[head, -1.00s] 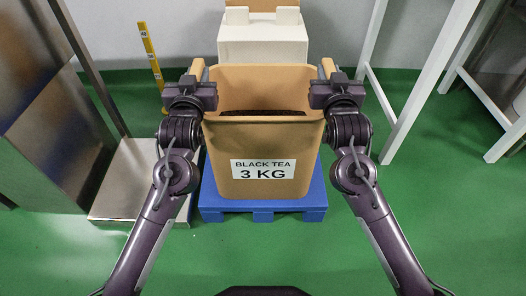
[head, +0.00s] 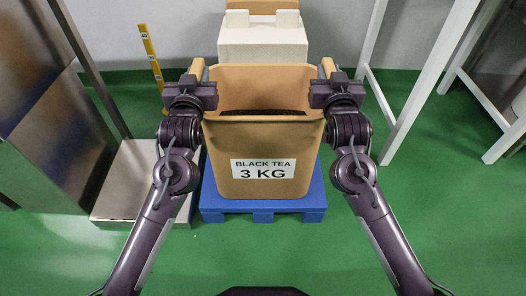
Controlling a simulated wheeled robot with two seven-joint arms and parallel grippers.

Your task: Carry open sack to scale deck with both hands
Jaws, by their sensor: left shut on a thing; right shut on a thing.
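The open sack (head: 262,135) is brown, upright, and labelled "BLACK TEA 3 KG", with dark tea showing inside its mouth. It stands over the blue pallet (head: 263,211) in the middle of the head view; I cannot tell whether it touches it. My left gripper (head: 197,70) is shut on the sack's left side near the rim. My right gripper (head: 328,69) is shut on its right side near the rim. The fingertips are partly hidden by the gripper bodies. A low metal platform (head: 124,187), which looks like the scale deck, lies on the floor left of the pallet.
A white box-like stand (head: 262,44) is behind the sack. A yellow marked post (head: 151,55) rises behind the platform. A steel cabinet (head: 45,110) stands at the left, and white frame legs (head: 430,85) at the right. The green floor (head: 440,230) at front right is clear.

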